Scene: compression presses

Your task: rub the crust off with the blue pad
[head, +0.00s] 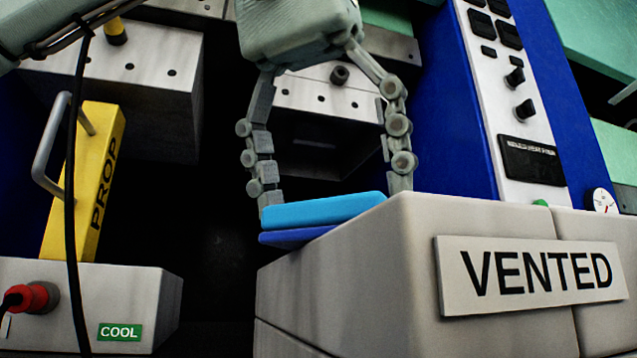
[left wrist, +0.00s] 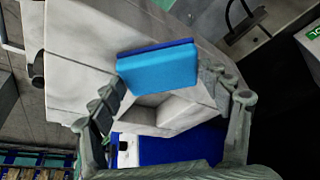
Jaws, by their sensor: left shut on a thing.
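The blue pad (head: 322,210) has a light blue body and a darker blue layer beneath. In the head view it lies between the fingertips of my left gripper (head: 334,196), at the left top edge of the pale block marked VENTED (head: 350,285). My left gripper is shut on the pad. The left wrist view also shows the pad (left wrist: 158,68) between the fingers (left wrist: 168,80). I cannot tell whether the pad touches the block. I cannot make out any crust. My right gripper is not in view.
A yellow PROP bar (head: 88,180) with a grey handle stands at the left, above a pale block marked COOL (head: 60,295). A blue press frame with a white control panel (head: 510,90) rises at the right. A dark gap lies between the blocks.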

